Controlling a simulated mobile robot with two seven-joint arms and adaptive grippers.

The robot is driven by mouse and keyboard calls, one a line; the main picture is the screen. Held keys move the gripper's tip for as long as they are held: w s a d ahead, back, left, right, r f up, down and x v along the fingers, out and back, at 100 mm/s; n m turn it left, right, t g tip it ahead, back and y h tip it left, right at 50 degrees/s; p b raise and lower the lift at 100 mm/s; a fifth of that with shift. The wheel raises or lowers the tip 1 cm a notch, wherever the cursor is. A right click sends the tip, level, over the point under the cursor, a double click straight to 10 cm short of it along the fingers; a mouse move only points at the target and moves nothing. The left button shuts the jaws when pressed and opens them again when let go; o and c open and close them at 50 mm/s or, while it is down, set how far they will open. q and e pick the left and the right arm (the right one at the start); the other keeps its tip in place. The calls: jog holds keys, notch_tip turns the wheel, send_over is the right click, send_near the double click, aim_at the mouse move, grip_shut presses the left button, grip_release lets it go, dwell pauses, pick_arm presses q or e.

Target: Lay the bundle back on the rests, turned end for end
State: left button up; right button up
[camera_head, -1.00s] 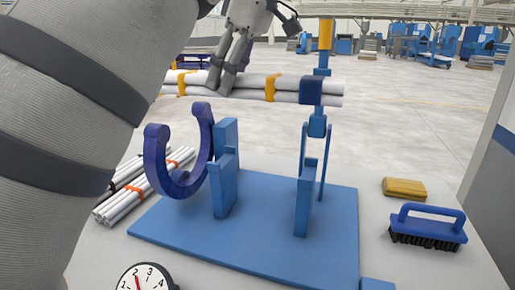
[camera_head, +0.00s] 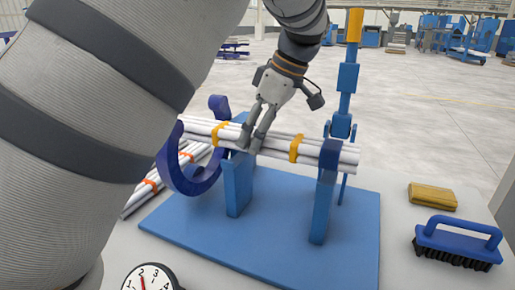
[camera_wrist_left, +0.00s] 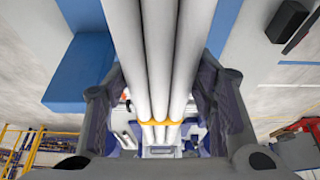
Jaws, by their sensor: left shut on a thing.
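The bundle (camera_head: 277,143) is several white pipes tied with two yellow bands. My left gripper (camera_head: 252,143) is shut around it between the bands, and the pipes also run between the fingers in the left wrist view (camera_wrist_left: 157,70). The bundle lies roughly level at the height of the rests' tops. The left rest (camera_head: 237,188) and right rest (camera_head: 323,200) are blue uprights on a blue base plate (camera_head: 270,235). My right gripper is not in view.
A dark blue open ring (camera_head: 170,170) stands left of the rests. A blue post with a yellow top (camera_head: 353,25) rises behind the right rest. White pipes with orange bands (camera_head: 135,200) lie at left. A clock, brush (camera_head: 458,242) and yellow block (camera_head: 432,196) are near.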

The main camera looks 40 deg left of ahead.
pick_arm(q)
notch_tip(320, 180, down, 3)
jog(key=shift+w+f, duration=0.1)
jog(key=o, duration=1.4)
jog(key=shift+o, duration=0.2)
jog(key=b+v, duration=0.1)
jog(key=v, duration=1.1)
